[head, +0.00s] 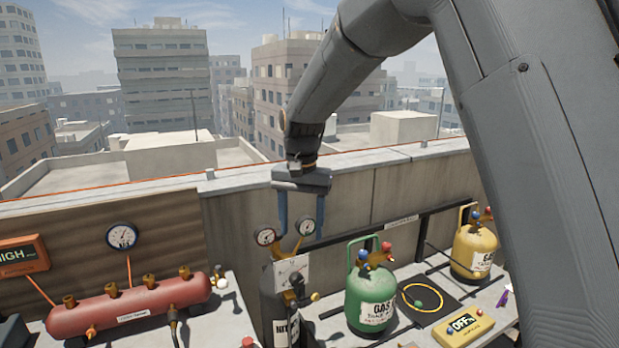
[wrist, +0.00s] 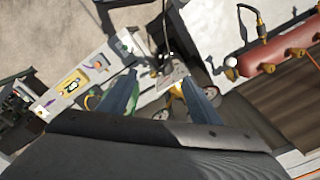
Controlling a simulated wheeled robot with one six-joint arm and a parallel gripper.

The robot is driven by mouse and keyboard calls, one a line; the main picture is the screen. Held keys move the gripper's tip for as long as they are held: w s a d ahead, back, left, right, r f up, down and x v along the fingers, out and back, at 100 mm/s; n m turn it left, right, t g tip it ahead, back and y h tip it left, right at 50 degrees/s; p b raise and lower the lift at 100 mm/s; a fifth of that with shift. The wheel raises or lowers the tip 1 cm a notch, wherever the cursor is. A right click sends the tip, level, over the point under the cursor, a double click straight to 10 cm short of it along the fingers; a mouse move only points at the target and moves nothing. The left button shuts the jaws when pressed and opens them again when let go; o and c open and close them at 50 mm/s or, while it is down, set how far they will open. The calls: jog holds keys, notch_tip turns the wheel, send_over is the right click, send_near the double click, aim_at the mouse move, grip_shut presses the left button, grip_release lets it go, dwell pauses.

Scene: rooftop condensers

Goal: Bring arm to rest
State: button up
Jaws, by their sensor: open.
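My gripper (head: 300,218) hangs from my arm in front of the parapet wall, pointing down. Its two blue fingers are apart with nothing between them. Below it stands a dark nitrogen cylinder (head: 281,310) with two gauges (head: 285,233) at its top, close to the fingertips in the picture. I cannot tell whether the fingers touch the gauges. In the wrist view the open fingers (wrist: 160,92) show above the cylinder's gauge assembly.
A green gas tank (head: 368,298) stands right of the cylinder, and a yellow tank (head: 473,250) farther right. A red manifold (head: 130,306) lies at left. A yellow meter reading OFF (head: 463,327) is at front right. The parapet (head: 345,195) runs behind.

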jog(key=s+d+f+n+b, duration=0.1)
jog(key=s+d+f+b, duration=0.2)
jog(key=s+d+f, duration=0.5)
jog(key=s+d+f+n+t+b, duration=0.1)
jog(key=s+d+f+b, duration=0.3)
jog(key=s+d+f, duration=0.5)
jog(key=s+d+n, duration=0.1)
jog(key=s+d, duration=0.3)
jog(key=shift+d, duration=0.15)
